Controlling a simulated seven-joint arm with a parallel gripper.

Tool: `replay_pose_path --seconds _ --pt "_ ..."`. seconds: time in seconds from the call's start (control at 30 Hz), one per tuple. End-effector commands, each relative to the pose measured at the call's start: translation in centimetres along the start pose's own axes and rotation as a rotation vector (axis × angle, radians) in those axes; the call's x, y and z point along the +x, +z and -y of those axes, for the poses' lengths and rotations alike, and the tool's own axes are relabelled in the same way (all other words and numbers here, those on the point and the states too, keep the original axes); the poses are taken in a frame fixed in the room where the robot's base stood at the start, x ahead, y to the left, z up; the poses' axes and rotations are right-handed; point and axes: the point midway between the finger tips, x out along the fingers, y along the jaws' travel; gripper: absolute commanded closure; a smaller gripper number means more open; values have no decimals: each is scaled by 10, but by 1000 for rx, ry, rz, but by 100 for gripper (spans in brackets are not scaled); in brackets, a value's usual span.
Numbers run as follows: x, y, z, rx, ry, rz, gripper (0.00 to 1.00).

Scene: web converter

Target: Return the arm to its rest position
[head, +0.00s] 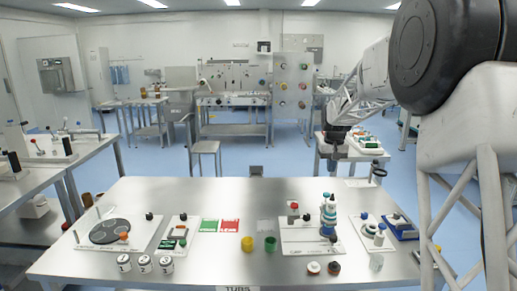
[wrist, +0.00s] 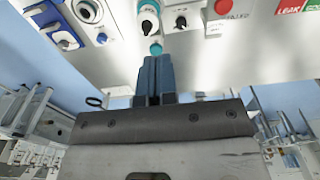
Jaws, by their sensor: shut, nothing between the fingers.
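My arm comes in from the right side of the head view, bends at a large dark joint and reaches out over the far right part of the steel table (head: 150,195). My gripper (head: 333,170) hangs pointing down beyond the table's back edge, small in this view. In the wrist view, my gripper (wrist: 153,62) shows its two blue-grey fingers pressed together, with nothing between them.
A stool (head: 205,147) stands behind. The table's back middle is clear.

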Motion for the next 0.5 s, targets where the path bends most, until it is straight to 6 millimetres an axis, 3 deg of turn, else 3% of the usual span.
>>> replay_pose_path --seconds 0.2,0.5 --pt "-29 55 13 0 2 -21 100" --pt "-57 132 28 3 4 -48 100"
